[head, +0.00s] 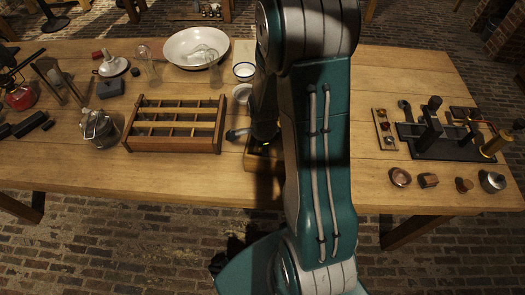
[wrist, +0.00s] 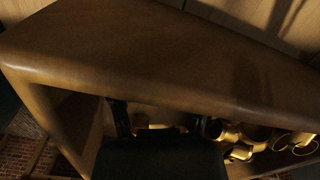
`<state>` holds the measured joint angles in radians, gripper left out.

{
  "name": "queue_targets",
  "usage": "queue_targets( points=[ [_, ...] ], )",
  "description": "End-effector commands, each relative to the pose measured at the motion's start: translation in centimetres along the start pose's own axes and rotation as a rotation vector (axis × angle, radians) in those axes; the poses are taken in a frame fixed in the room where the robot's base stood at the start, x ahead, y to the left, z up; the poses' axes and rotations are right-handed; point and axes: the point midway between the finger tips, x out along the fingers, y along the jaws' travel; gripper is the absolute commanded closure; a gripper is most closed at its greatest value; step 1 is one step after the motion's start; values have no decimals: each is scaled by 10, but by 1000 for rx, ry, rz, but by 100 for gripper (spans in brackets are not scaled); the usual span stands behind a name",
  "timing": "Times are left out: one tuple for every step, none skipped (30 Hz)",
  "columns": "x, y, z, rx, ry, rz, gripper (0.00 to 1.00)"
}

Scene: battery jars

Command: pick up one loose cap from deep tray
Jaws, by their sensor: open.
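The deep tray (head: 262,163) is a wooden box near the table's front edge, mostly hidden behind my arm in the head view. In the wrist view its thick wooden rim (wrist: 150,60) crosses the picture close to the camera. Several brass-coloured loose caps (wrist: 240,135) lie in the tray, to the right of my fingers. My gripper (wrist: 158,120) is open, its dark fingers reaching down into the tray. A brassy shape shows dimly between the fingers; I cannot tell whether they touch it. My gripper's body hides part of the tray inside.
A divided wooden rack (head: 175,125) stands left of the tray. A white bowl (head: 190,48) and small dishes (head: 244,71) are behind. A black-based apparatus (head: 440,145) and small pieces (head: 428,181) are on the right.

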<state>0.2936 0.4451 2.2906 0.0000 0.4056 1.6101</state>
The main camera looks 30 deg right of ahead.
Motion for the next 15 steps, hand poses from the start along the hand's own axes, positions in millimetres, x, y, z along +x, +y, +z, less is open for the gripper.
queue_targets(
  points=[
    [0, 0, 0, 0, 0, 0, 38],
    [0, 0, 0, 0, 0, 0, 38],
    [0, 0, 0, 0, 0, 0, 38],
    [0, 0, 0, 0, 0, 0, 38],
    [0, 0, 0, 0, 0, 0, 52],
    [0, 0, 0, 0, 0, 0, 69],
    [0, 0, 0, 0, 0, 0, 78],
    [0, 0, 0, 0, 0, 0, 86],
    [0, 0, 0, 0, 0, 0, 87],
    [0, 0, 0, 0, 0, 0, 87],
    [0, 0, 0, 0, 0, 0, 88],
    [0, 0, 0, 0, 0, 0, 88],
    [0, 0, 0, 0, 0, 0, 88],
    [0, 0, 0, 0, 0, 1, 88],
    [0, 0, 0, 0, 0, 1, 88]
  ],
)
